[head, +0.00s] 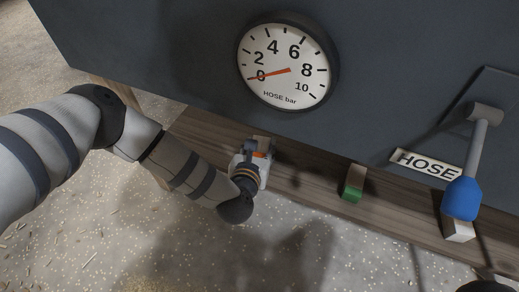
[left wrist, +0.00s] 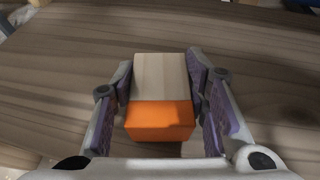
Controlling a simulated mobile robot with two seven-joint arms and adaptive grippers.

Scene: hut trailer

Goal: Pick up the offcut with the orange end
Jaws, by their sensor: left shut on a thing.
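The offcut with the orange end (left wrist: 161,98) is a pale wooden block, its orange end toward the camera in the left wrist view. It lies between the two purple-padded fingers of my left gripper (left wrist: 164,110), which is shut on it. In the head view the left gripper (head: 254,158) is at the wooden ledge below the gauge, and a bit of the offcut's orange (head: 260,155) shows there, the rest mostly hidden by the gripper. The block is at the ledge; I cannot tell whether it rests on it.
A green-ended offcut (head: 353,183) and a white-ended offcut (head: 458,228) stand farther right on the wooden ledge (head: 310,185). A blue-handled lever (head: 463,198) hangs over the white-ended one, by a HOSE label (head: 427,166). A gauge (head: 284,66) is on the dark panel above.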

